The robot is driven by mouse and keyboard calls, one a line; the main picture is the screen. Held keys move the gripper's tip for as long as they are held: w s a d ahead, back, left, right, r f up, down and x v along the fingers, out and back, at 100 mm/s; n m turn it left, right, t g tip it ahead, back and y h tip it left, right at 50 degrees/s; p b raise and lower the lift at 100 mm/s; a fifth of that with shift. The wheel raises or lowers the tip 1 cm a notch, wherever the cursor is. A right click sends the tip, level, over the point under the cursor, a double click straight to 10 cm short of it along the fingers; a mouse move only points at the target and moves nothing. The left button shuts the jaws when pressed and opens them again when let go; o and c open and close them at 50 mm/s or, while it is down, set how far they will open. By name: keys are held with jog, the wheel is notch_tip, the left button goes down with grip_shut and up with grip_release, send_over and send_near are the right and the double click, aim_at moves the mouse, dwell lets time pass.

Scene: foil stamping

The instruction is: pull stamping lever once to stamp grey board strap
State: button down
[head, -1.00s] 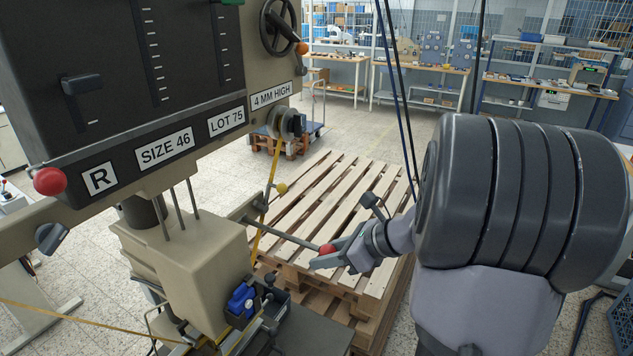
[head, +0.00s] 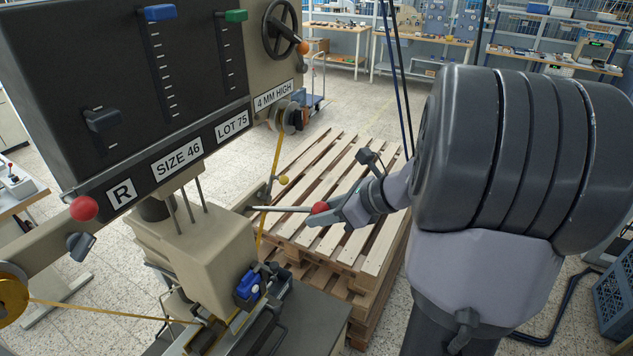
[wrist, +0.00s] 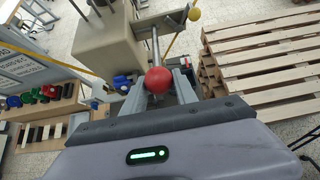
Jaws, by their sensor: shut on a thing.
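The stamping lever (head: 285,209) is a thin grey rod with a red ball knob (head: 319,208), to the right of the beige press head (head: 190,240). The rod lies nearly level in the head view. My gripper (head: 326,211) is shut on the red knob. In the wrist view the knob (wrist: 157,80) sits between the two grey fingers, and the rod (wrist: 156,47) runs away from it to the machine. The stamping bed (head: 215,335) is at the bottom of the head view. I cannot make out the grey board strap there.
A dark panel (head: 70,120) with sliders is on the machine's left. Yellow foil (head: 110,311) runs to the press. A wooden pallet stack (head: 300,235) stands behind and below my gripper. Coloured handled pieces (wrist: 30,97) sit on a stand at the left of the wrist view.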

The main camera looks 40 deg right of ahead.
aim_at(319, 203)
jog(key=r+p, duration=0.1)
jog(key=w+r+p, duration=0.1)
jog(key=r, duration=0.1)
jog(key=shift+a, duration=0.15)
jog(key=shift+w+a+r+p, duration=0.15)
jog(key=shift+w+r+p, duration=0.4)
jog(key=shift+r, duration=0.25)
jog(key=shift+w+a+r+p, duration=0.15)
jog(key=shift+w+r+p, duration=0.2)
jog(key=shift+r+p, duration=0.35)
jog(key=c, duration=0.9)
grip_release()
jog(key=shift+w+a, duration=0.1)
jog(key=shift+a, duration=0.05)
jog(key=shift+f, duration=0.1)
jog(key=v, duration=1.7)
jog(key=shift+s, duration=0.25)
